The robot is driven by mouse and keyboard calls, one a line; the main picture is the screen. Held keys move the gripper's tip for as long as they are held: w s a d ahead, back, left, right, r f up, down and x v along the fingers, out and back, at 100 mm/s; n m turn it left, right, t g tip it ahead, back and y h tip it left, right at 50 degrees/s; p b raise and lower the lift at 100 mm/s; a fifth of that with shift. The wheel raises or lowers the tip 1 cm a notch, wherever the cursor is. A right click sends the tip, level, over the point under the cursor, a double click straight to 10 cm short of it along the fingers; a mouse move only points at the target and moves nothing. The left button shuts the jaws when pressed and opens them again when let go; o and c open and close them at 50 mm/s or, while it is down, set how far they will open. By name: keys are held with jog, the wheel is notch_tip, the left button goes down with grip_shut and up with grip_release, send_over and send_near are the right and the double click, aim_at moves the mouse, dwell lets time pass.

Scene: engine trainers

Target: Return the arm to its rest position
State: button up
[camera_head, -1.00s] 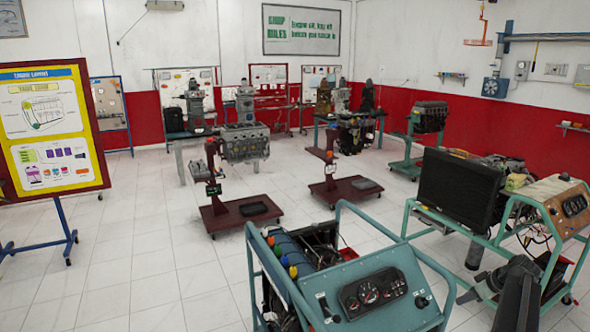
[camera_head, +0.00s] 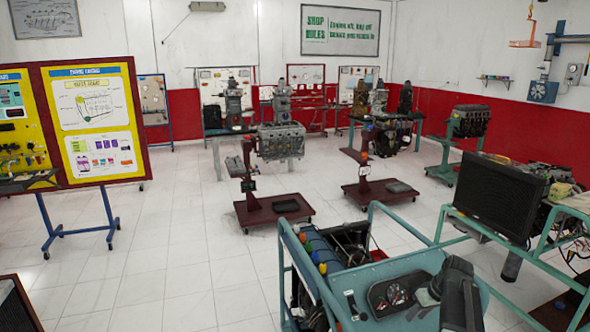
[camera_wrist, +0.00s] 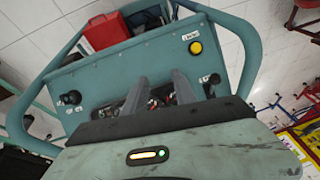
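My gripper (camera_wrist: 160,76) shows in the wrist view with its two grey fingers apart and nothing between them. Beyond the fingers is the teal control panel (camera_wrist: 110,75) of an engine trainer, with a yellow button and dark knobs. The fingers hide part of its gauges. In the head view my dark arm is at the lower right, in front of the same teal trainer (camera_head: 345,285) and overlapping its panel. The fingertips are not clear there, and I cannot tell how far they are from the panel.
A teal stand with a black radiator (camera_head: 498,197) is to the right. Two red wheeled stands (camera_head: 272,212) (camera_head: 385,193) are in the middle. Yellow display boards (camera_head: 97,120) stand at the left. The white tiled floor (camera_head: 170,250) is clear at centre left.

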jog(key=s+a+f+m+g+h, duration=0.1)
jog(key=s+a, duration=0.3)
jog(key=a, duration=1.1)
jog(key=s+a+m+g+h, duration=0.1)
jog(key=s+a, duration=0.3)
jog(key=a, duration=1)
notch_tip(320, 180, down, 10)
jog(key=s+g+b, duration=0.1)
jog(key=b, duration=0.9)
jog(key=shift+s+f, duration=0.15)
jog(key=shift+s, duration=0.25)
